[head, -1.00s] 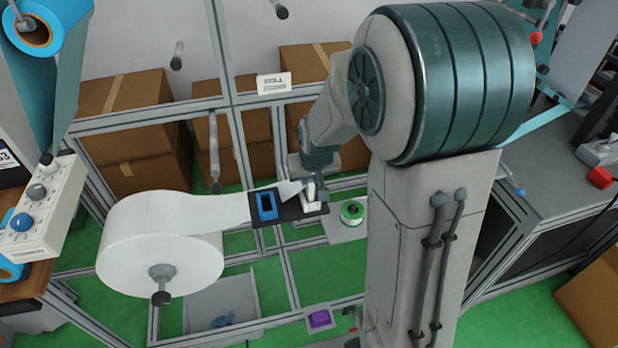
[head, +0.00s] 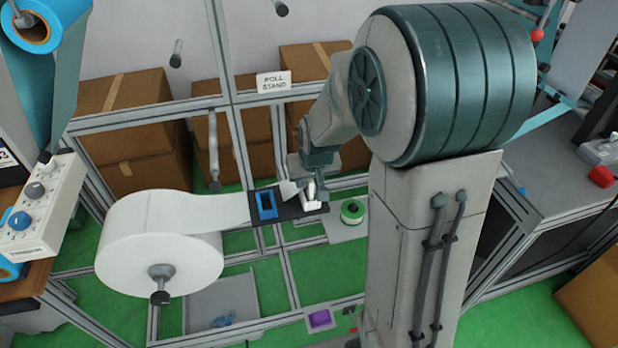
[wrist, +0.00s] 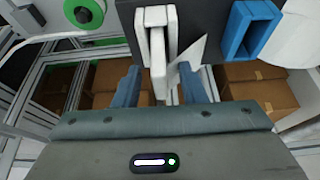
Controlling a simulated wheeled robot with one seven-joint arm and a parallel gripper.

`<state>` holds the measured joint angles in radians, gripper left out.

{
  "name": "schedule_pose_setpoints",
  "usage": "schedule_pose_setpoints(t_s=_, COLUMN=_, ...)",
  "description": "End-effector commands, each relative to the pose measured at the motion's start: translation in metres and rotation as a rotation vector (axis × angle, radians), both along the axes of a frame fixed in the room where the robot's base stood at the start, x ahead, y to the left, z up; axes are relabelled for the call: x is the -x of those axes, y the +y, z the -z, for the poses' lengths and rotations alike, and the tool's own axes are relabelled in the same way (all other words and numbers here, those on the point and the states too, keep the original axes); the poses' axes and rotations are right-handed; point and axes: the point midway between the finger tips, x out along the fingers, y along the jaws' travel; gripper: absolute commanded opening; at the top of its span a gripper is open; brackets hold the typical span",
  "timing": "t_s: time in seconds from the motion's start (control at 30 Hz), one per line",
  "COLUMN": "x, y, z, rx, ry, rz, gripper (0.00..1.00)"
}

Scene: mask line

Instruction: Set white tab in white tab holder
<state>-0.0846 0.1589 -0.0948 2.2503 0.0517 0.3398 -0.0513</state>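The white tab (wrist: 158,78) is a narrow upright slab. In the wrist view its upper part stands within the white tab holder (wrist: 156,15), a small white frame on a dark plate, and its lower part sticks out towards me. The holder also shows in the head view (head: 311,191), where tab and holder are hard to tell apart. My gripper (wrist: 159,75) is open, one blue-grey finger on each side of the tab, with gaps visible between. In the head view my gripper (head: 314,178) is at the plate's right part, partly hidden by my arm.
A blue frame (wrist: 238,40) stands beside the white holder on the dark plate (head: 289,206). A pointed white sheet end (wrist: 192,52) lies close to my right finger. A large white roll (head: 135,255) and a green spool (head: 352,211) are nearby. Metal rails surround the area.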

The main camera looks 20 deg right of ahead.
Motion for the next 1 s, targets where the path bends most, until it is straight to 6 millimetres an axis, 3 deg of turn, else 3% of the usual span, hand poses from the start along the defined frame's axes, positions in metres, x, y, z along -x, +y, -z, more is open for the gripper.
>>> schedule_pose_setpoints(t_s=0.17, x=0.001, y=0.0, z=-0.002, rx=0.0, ry=-0.001, rz=0.0, gripper=0.38)
schedule_pose_setpoints(t_s=0.33, x=0.006, y=0.0, z=-0.017, rx=-0.001, ry=-0.004, rz=-0.001, gripper=0.38)
schedule_pose_setpoints(t_s=0.8, x=0.04, y=0.0, z=-0.098, rx=0.0, ry=-0.005, rz=0.001, gripper=0.38)
schedule_pose_setpoints(t_s=1.0, x=0.049, y=0.0, z=-0.121, rx=0.0, ry=-0.003, rz=0.0, gripper=0.38)
